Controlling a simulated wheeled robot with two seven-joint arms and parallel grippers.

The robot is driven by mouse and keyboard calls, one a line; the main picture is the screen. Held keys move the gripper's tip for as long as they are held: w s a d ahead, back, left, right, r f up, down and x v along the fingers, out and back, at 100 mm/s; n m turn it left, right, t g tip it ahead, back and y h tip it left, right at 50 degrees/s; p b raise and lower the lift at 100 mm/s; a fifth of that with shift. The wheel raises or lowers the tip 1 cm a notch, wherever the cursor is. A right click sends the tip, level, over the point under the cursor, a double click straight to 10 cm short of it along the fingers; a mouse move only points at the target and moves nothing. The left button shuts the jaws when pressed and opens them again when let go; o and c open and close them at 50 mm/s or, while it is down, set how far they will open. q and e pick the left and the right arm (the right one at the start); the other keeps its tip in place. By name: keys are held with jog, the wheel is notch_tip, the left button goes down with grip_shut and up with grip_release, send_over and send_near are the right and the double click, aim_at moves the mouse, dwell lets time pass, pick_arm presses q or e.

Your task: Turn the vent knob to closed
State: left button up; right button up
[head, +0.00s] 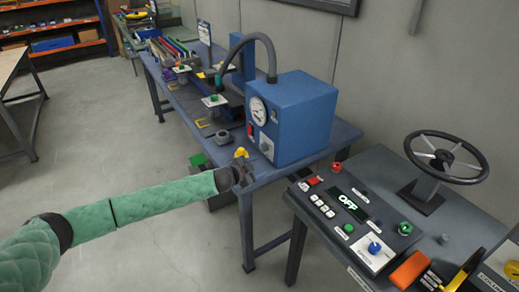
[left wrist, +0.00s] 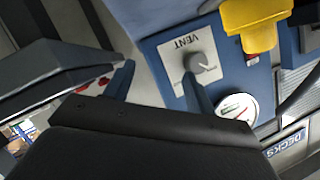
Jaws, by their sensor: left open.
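The vent knob (left wrist: 203,63) is a grey round knob with a ridge, on a pale plate (left wrist: 170,58) marked VENT in the left wrist view. In the head view the plate (head: 266,146) is small on the front of the blue box (head: 305,115), below a white gauge (head: 258,110). My left gripper (head: 241,174) is in front of and below the box. In the left wrist view its fingers (left wrist: 157,80) are apart with nothing between them. One fingertip appears close beside the knob; I cannot tell whether they touch. My right gripper is not in view.
A yellow part (left wrist: 258,25) is near the knob. The gauge (left wrist: 238,108) is on its other side. A hose (head: 258,38) arches over the box. A control console (head: 350,218) with buttons and a handwheel (head: 446,155) stands at right. Floor at left is clear.

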aim_at(262, 148)
pick_arm(q)
jog(key=w+a+r+m, duration=0.1)
jog(key=w+a+r, duration=0.2)
jog(key=a+r, duration=0.1)
jog(key=shift+h, duration=0.3)
jog(key=shift+p+x, duration=1.2)
jog(key=shift+x, duration=2.7)
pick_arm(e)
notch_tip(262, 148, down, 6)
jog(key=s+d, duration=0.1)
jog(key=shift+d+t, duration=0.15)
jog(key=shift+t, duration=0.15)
pick_arm(q)
jog(key=shift+w+a+r, duration=0.15)
jog(key=shift+w, duration=0.05)
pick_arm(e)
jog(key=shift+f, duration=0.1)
pick_arm(q)
jog(key=c, duration=1)
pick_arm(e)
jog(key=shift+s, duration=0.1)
